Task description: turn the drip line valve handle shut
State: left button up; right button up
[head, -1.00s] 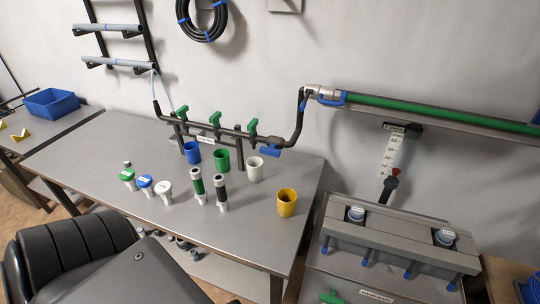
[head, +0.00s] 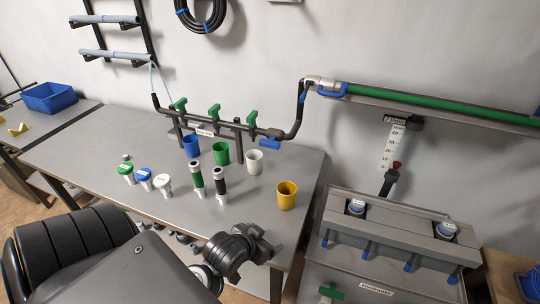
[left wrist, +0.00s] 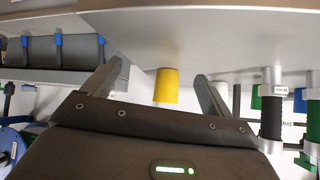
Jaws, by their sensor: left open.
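The manifold pipe (head: 228,134) runs along the back of the table. It carries three upright green valve handles (head: 180,105), (head: 214,112), (head: 252,117) and a blue handle (head: 270,144) at its right end. A white label (head: 204,132) hangs on it, too small to read, so I cannot tell which handle is the drip line one. My left gripper (head: 272,251) is low at the table's front edge, apart from all handles. In the left wrist view its fingers (left wrist: 157,88) are spread and empty, with the yellow cup beyond. My right gripper is out of view.
Blue (head: 191,146), green (head: 221,153), white (head: 254,162) and yellow (head: 287,195) cups and two upright cylinders (head: 197,180), (head: 219,187) stand before the manifold. A grey unit (head: 390,236) stands right. Another blue handle (head: 331,90) sits on the wall pipe.

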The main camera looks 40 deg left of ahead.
pick_arm(q)
jog(key=w+a+r+n+t+y, duration=0.2)
jog(key=w+a+r+t, duration=0.2)
jog(key=w+a+r, duration=0.15)
jog(key=n+t+y, duration=0.2)
jog(key=t+y, duration=0.1)
jog(key=t, duration=0.1)
send_near(269, 146)
jog(key=x, duration=0.3)
jog(key=p+x, duration=0.1)
jog(key=x, duration=0.2)
jog(key=p+x, duration=0.1)
jog(key=x, duration=0.2)
jog(key=shift+s+r, duration=0.1)
jog(key=shift+r, duration=0.15)
jog(key=shift+x, duration=0.9)
jog(key=shift+f, duration=0.15)
jog(key=shift+s, duration=0.1)
jog(key=c, duration=0.9)
jog(key=shift+c, duration=0.4)
